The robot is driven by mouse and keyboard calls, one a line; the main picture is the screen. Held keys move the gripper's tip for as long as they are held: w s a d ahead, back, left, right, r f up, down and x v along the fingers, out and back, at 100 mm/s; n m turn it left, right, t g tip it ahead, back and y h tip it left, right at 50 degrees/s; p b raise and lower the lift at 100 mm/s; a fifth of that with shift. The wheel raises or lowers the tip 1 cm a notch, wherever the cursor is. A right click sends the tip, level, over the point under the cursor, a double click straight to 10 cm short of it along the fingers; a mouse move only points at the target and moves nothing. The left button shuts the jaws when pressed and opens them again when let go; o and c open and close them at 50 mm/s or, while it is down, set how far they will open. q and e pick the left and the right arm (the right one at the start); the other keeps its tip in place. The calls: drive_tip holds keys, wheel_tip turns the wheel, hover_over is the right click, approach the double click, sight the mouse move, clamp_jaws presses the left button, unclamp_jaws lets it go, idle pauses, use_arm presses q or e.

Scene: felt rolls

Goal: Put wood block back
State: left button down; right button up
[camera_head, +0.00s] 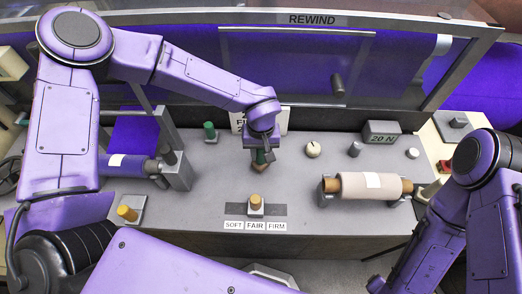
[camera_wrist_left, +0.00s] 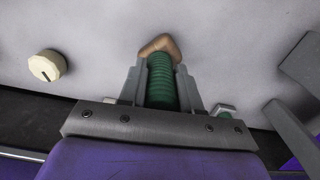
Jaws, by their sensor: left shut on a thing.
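The wood block (camera_wrist_left: 160,45) is brown with a ribbed green handle (camera_wrist_left: 162,82). My left gripper (camera_head: 261,150) points down over the middle of the grey bench and is shut on the green handle, with the wooden end beyond the fingertips. The block also shows in the head view (camera_head: 261,167), just below the fingers. I cannot tell whether it touches the bench. My right arm is at the right edge of the head view, and its gripper is out of sight.
A felt roll (camera_head: 350,185) lies in a cradle on the right. A peg (camera_head: 256,203) stands above the SOFT, FAIR, FIRM labels (camera_head: 256,226). A green knob (camera_head: 210,131), cream dial (camera_head: 313,149) and 20 N box (camera_head: 382,133) stand behind. The grey bench (camera_head: 215,185) is clear left of the block.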

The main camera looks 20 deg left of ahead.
use_arm(q)
drive_tip(key=shift+f, duration=0.45)
drive_tip(key=c, duration=0.7)
unclamp_jaws()
wheel_tip(320, 180, up, 11)
drive_tip(key=shift+f+b, duration=0.2)
drive_tip(key=shift+b, duration=0.8)
